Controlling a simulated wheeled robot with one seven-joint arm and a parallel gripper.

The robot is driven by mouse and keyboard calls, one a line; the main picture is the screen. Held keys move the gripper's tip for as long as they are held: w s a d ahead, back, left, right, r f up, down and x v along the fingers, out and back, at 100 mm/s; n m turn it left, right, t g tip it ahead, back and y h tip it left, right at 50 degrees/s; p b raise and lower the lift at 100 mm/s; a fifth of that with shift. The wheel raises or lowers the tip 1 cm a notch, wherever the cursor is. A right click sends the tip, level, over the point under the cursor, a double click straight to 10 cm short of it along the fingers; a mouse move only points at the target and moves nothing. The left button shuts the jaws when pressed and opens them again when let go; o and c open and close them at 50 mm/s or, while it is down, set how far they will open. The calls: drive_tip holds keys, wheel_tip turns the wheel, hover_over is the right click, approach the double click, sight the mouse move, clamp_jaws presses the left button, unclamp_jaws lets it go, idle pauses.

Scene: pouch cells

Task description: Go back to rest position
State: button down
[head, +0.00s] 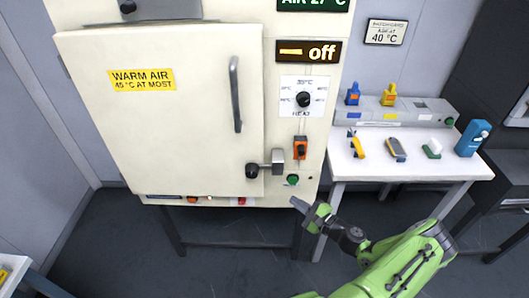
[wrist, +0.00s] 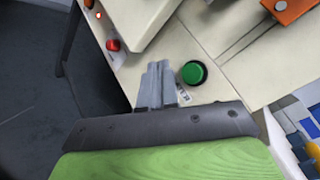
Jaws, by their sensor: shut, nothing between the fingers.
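My gripper (head: 302,206) is at the lower right corner of the cream warm-air cabinet, just below the green button (head: 292,180). In the wrist view my gripper (wrist: 160,68) has its two grey fingers together and empty, beside the green button (wrist: 193,73). I cannot tell whether the fingertips touch the cabinet. The cabinet door (head: 160,125) looks closed, with a vertical handle (head: 235,95) and a latch lever (head: 265,168). The display (head: 308,51) reads "off". The dial (head: 303,99) is on the panel below it. My green arm comes in from the lower right.
A white table (head: 400,174) at the right holds several tools and a blue device (head: 472,138). Behind them is a grey holder (head: 410,115). A dark cabinet stands at the far right. The dark floor (head: 120,250) at the lower left is mostly clear.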

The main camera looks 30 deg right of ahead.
drive_tip(key=a+r+n+g+y+p, duration=0.2)
drive_tip(key=a+r+n+g+p, duration=0.1)
drive_tip(key=a+r+n+g, duration=1.2)
drive_tip(key=s+a+r+n+t+h+p, duration=0.1)
drive_tip(key=s+a+r+n, duration=0.3)
drive_tip(key=s+r, duration=0.5)
drive_tip(key=s+a+r+n+t+h+p, duration=0.2)
drive_tip(key=s+a+r+n+h, duration=0.2)
drive_tip(key=s+r, duration=0.4)
wheel_tip(320, 180, up, 4)
drive_tip(key=a+n, duration=0.1)
drive_tip(key=a, duration=0.1)
drive_tip(key=shift+s+a+f+t, duration=0.2)
drive_tip(key=shift+s+a+t, duration=0.15)
drive_tip(key=shift+a+t, duration=0.05)
drive_tip(key=shift+p, duration=0.3)
